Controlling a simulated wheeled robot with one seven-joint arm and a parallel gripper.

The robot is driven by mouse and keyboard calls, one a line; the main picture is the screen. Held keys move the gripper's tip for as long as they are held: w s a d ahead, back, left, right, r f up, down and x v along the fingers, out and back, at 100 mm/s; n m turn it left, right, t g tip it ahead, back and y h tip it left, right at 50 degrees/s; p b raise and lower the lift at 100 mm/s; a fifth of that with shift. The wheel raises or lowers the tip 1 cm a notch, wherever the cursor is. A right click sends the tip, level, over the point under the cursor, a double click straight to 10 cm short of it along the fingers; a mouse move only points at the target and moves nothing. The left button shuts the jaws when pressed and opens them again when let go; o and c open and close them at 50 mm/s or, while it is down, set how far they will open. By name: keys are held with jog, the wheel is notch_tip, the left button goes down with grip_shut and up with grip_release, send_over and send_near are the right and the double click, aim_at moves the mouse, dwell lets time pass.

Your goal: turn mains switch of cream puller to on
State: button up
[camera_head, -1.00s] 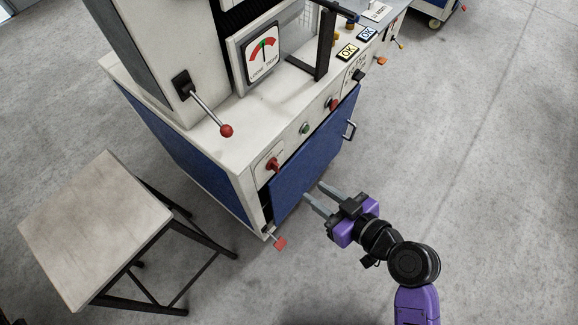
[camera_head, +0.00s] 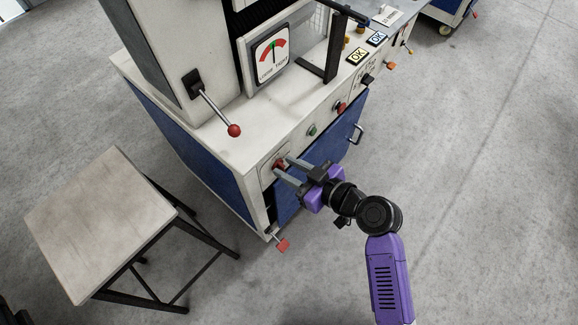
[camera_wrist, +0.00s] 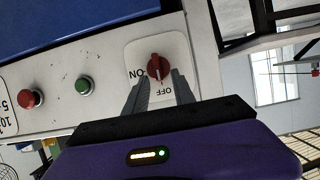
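The cream puller (camera_head: 185,125) is a cream machine with blue panels. Its red rotary mains switch (camera_wrist: 158,68) sits on a white plate (camera_wrist: 143,50) marked ON and OFF in the wrist view. In the head view the switch (camera_head: 280,164) is at the near end of the front control strip, partly hidden by my fingers. My gripper (camera_wrist: 159,78) is open, with one finger on each side of the knob's lower part. Its fingertips (camera_head: 281,169) are at the switch in the head view. I cannot tell whether the fingers touch the knob.
A green button (camera_wrist: 84,86) and a red button (camera_wrist: 31,98) sit along the same strip. A lever with a red ball (camera_head: 234,130) juts out above the worktop. A small table (camera_head: 100,220) stands at left. The floor at right is clear.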

grip_shut()
